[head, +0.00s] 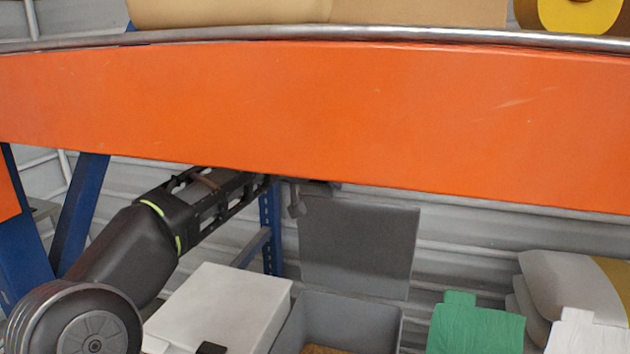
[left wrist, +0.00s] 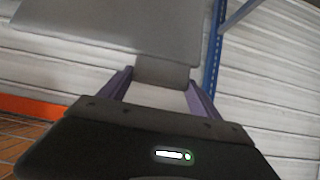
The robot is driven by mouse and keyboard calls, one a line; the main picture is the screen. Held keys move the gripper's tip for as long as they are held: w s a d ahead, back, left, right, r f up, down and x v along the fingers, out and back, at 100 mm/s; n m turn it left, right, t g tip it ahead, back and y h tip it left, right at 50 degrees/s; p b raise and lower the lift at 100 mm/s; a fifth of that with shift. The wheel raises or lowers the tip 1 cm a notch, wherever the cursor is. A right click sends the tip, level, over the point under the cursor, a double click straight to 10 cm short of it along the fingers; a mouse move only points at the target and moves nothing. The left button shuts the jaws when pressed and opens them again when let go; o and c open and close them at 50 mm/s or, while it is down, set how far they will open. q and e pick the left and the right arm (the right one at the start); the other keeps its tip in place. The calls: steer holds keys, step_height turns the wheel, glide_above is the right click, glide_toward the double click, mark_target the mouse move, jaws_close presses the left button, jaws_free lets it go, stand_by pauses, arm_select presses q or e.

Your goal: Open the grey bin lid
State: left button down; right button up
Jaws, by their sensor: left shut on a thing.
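The grey bin (head: 388,325) stands at the bottom middle of the head view with its mouth uncovered and brown material inside. Its grey lid (head: 358,248) stands raised, nearly upright, behind the opening. My left gripper (head: 300,198) is at the lid's upper left corner, partly hidden by the orange beam. In the left wrist view my left gripper (left wrist: 160,80) is shut on the lid's grey tab (left wrist: 162,72), with one finger at each side, and the lid panel (left wrist: 125,28) extends beyond. My right gripper is out of view.
A wide orange shelf beam (head: 320,115) crosses above the bin, close over my left arm. A white-lidded bin (head: 225,305) stands left of the grey bin. A green item (head: 475,328) and pale sacks (head: 570,285) are at right. A blue post (head: 270,230) stands behind.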

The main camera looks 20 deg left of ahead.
arm_select(q)
steer(key=shift+r, duration=0.15)
steer(key=shift+c, duration=0.6)
jaws_free()
steer(key=shift+s, duration=0.1)
steer(key=b+v, duration=0.2)
steer(key=v, duration=0.5)
steer(key=shift+s, duration=0.3)
steer(key=shift+r, duration=0.1)
